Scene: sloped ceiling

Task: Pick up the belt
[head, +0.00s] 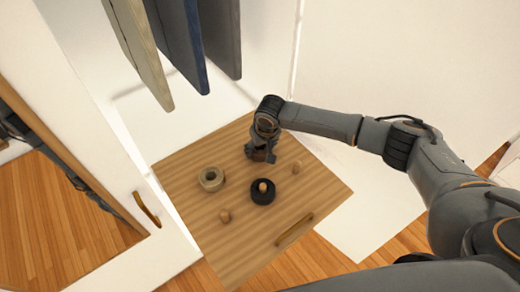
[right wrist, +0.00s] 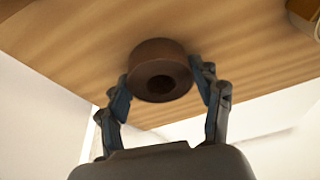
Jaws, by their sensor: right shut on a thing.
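A brown rolled belt (right wrist: 160,70) shows in the right wrist view, a thick ring with a dark hole, between the two fingers of my right gripper (right wrist: 163,88). The fingers are closed on its sides. In the head view my right gripper (head: 262,155) points down over the back part of the wooden surface (head: 185,180), and the brown belt is hidden under it. A cream coil (head: 211,179) and a black coil (head: 262,191), likely also rolled belts, lie on the wood nearer to me. My left gripper is not in view.
Small round wooden knobs (head: 297,167) (head: 224,216) and a bar handle (head: 295,229) are on the wooden surface. Hanging panels or garments (head: 185,45) are above at the back left. A white framed panel with a handle (head: 147,208) stands at left.

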